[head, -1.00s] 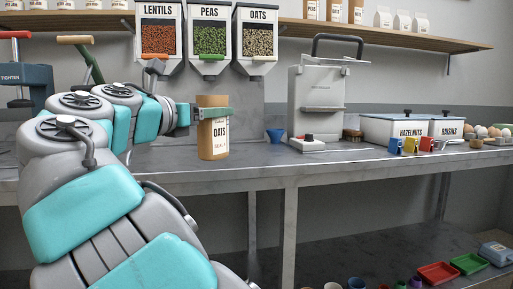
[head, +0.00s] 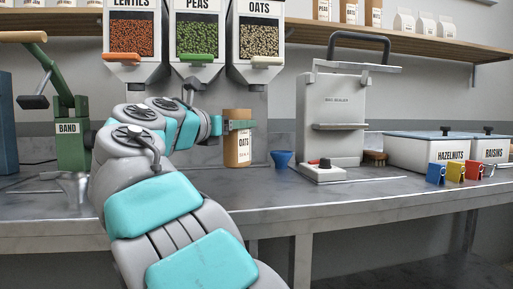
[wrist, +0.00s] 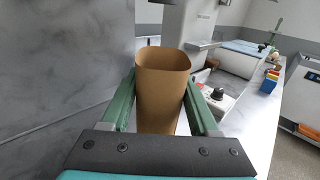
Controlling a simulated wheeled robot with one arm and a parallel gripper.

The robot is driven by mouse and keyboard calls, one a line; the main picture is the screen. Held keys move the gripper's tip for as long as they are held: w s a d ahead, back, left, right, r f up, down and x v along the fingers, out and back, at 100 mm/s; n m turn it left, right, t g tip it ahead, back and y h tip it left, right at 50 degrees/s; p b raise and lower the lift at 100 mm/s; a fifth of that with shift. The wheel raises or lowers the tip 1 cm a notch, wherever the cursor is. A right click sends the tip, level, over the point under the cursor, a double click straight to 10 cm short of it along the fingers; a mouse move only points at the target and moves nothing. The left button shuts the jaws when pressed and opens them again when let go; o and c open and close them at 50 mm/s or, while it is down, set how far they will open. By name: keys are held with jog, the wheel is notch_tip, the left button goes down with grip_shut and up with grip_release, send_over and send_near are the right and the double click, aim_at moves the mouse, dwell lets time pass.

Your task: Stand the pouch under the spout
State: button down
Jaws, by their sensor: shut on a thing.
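The brown kraft pouch (head: 237,150), labelled OATS, is upright in my gripper (head: 240,126). In the wrist view the pouch (wrist: 161,95) shows an open top between the two green fingers of my gripper (wrist: 160,100). The oats dispenser (head: 260,40) hangs above and a little to the right of the pouch in the head view. Its spout (head: 259,62) has a pale handle and stands clear above the pouch. I cannot tell whether the pouch's base touches the counter.
A blue cup (head: 282,159) stands just right of the pouch on the grey counter (head: 370,190). The bag sealer (head: 337,110) is further right, with hazelnut (head: 430,152) and raisin bins beyond. A green band tool (head: 70,130) stands at left.

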jog(key=w+d+f+b, duration=0.1)
jog(key=w, duration=0.1)
jog(key=w+d+f+b, duration=0.1)
jog(key=w+f, duration=0.1)
jog(key=w, duration=0.1)
jog(key=w+d+f+b, duration=0.1)
jog(key=w+d, duration=0.1)
jog(key=w, duration=0.1)
jog(key=shift+f+b, duration=0.35)
jog(key=shift+f, duration=0.05)
jog(key=shift+r, duration=0.2)
jog(key=shift+f, duration=0.1)
jog(key=shift+c, duration=0.7)
grip_release()
jog(key=shift+s, duration=0.1)
